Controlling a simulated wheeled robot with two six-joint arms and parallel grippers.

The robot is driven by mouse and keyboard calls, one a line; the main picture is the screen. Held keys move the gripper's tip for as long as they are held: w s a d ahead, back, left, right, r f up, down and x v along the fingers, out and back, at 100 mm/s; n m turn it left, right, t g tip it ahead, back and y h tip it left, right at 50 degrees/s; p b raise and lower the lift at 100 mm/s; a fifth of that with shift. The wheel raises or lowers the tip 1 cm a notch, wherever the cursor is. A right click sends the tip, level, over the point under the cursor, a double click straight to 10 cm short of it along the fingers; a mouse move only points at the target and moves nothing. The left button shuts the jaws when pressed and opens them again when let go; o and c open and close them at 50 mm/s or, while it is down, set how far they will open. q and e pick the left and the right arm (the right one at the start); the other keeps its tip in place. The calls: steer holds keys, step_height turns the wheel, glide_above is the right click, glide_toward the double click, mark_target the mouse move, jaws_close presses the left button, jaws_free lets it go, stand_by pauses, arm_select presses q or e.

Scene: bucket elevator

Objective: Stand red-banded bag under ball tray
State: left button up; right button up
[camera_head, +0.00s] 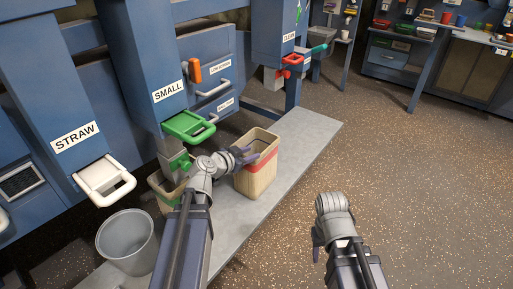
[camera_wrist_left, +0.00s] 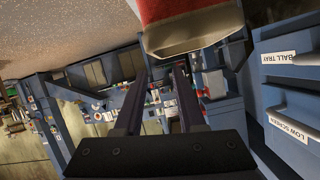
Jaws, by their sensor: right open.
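The red-banded bag (camera_head: 257,179) is a tan, open-topped bag that stands upright on the grey platform, to the right of the green SMALL handle. Its rim and red band also show at the top of the left wrist view (camera_wrist_left: 190,40). My left gripper (camera_head: 245,155) is at the bag's upper left rim, its two fingers apart; in the wrist view nothing is clearly clamped between them. The ball tray label (camera_wrist_left: 281,57) is on the blue machine at the right of the wrist view. My right gripper (camera_head: 317,244) is open and empty over the floor, partly hidden by its wrist.
A second bag (camera_head: 163,186) stands behind my left arm, partly hidden. A grey bucket (camera_head: 127,241) stands at the platform's left end, below the white STRAW handle (camera_head: 105,180). Platform (camera_head: 305,131) beyond the red-banded bag is clear. The speckled floor at right is open.

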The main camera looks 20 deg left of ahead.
arm_select(q)
steer(key=shift+s+a+r, duration=0.15)
steer(key=shift+s, duration=0.3)
steer(key=s+d+f+m+g, duration=0.1)
steer(key=s+d+f+g, duration=0.35)
steer(key=d, duration=0.35)
steer(key=s+d+f+g, duration=0.3)
steer(key=s+d+f, duration=0.15)
steer(key=d, duration=0.25)
steer(key=s+d+f+n+g+y, duration=0.1)
steer(key=s+f+g+y, duration=0.1)
steer(key=s, duration=0.4)
steer(key=s+d+f+n+g+y, duration=0.1)
steer(key=s+f+n+g+y, duration=0.1)
steer(key=s, duration=0.3)
steer(key=shift+s+d+f+g+y, duration=0.15)
steer(key=shift+s+g+y, duration=0.25)
steer(key=shift+g+y, duration=0.4)
step_height(320, 180, up, 32)
steer(key=p, duration=3.2)
steer(key=shift+d, duration=0.15)
